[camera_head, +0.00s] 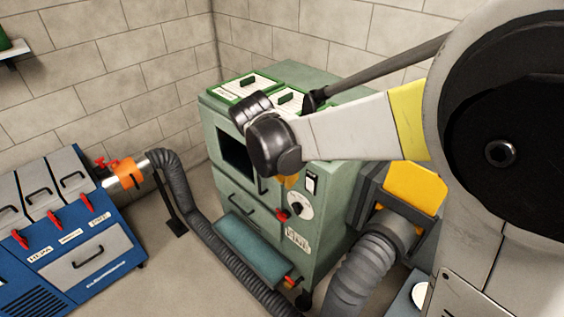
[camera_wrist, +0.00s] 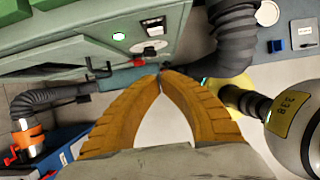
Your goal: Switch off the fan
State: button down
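The green cabinet machine (camera_head: 325,240) stands in the middle of the head view. Its front panel carries a black rocker switch (camera_head: 311,184) on a white plate, with a white round dial (camera_head: 299,206) below. In the wrist view a small green-lit spot (camera_wrist: 119,36) shows on the green panel; I cannot tell if it is the switch. My gripper (camera_wrist: 160,72) has its orange fingertips together, with nothing between them. In the head view a bit of orange finger (camera_head: 289,181) shows in front of the panel, left of the switch. Whether it touches the panel is unclear.
A grey hose (camera_head: 200,225) runs from the blue unit (camera_head: 85,255) at left past the cabinet's front. A teal tray (camera_head: 252,250) juts out low in front. Another thick hose (camera_head: 362,270) stands at right. Bare floor shows between the blue unit and the hose.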

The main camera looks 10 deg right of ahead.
aim_at(310, 184)
jog(key=shift+w+d+f+b, duration=0.45)
jog(key=shift+w+d+f, duration=0.2)
jog(key=shift+d+f, duration=0.4)
jog(key=shift+w+d+f+b, duration=0.45)
jog(key=shift+w+d+f, duration=0.3)
jog(key=shift+f, duration=0.45)
jog(key=shift+w+d+f+b, duration=0.45)
jog(key=shift+w+d+f, duration=0.1)
jog(key=shift+d+f, duration=0.55)
jog(key=shift+w+d, duration=0.15)
jog(key=shift+w+d+r+p, duration=0.2)
jog(key=shift+d+r+p, duration=0.1)
jog(key=shift+p, duration=0.05)
jog(key=shift+f+y, duration=0.15)
jog(key=shift+y, duration=0.15)
jog(key=shift+a, duration=0.1)
jog(key=shift+g, duration=0.3)
